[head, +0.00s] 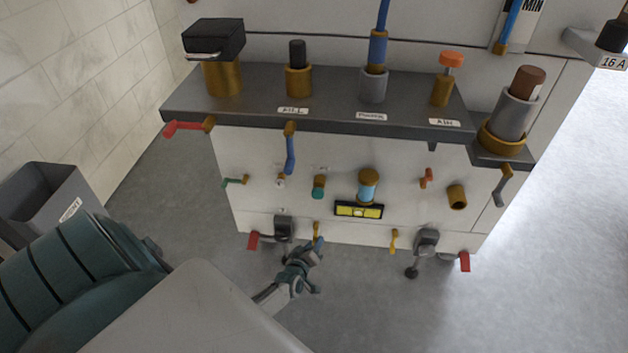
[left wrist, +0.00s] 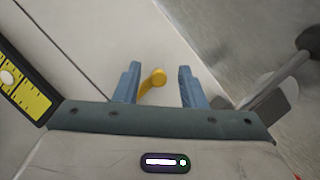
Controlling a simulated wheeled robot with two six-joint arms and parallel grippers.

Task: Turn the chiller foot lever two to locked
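A small yellow lever (head: 316,229) sticks out low on the cabinet front, just right of the left grey foot (head: 283,228). A second yellow lever (head: 393,241) sits further right, by the other grey foot (head: 426,241). I cannot read which one is lever two. My left gripper (head: 316,246) is at the left yellow lever. In the left wrist view, its blue fingers (left wrist: 157,88) are apart, with the yellow lever (left wrist: 152,80) between them and gaps visible beside it. The lever's base is partly hidden by the gripper body. My right gripper is not in view.
A yellow level plate (head: 358,210) is above and right of the gripper. Red tabs (head: 253,241) and (head: 465,261) stick out at the lower corners. A dark shelf (head: 340,113) overhangs above. A grey bin (head: 45,195) stands left. The floor in front is clear.

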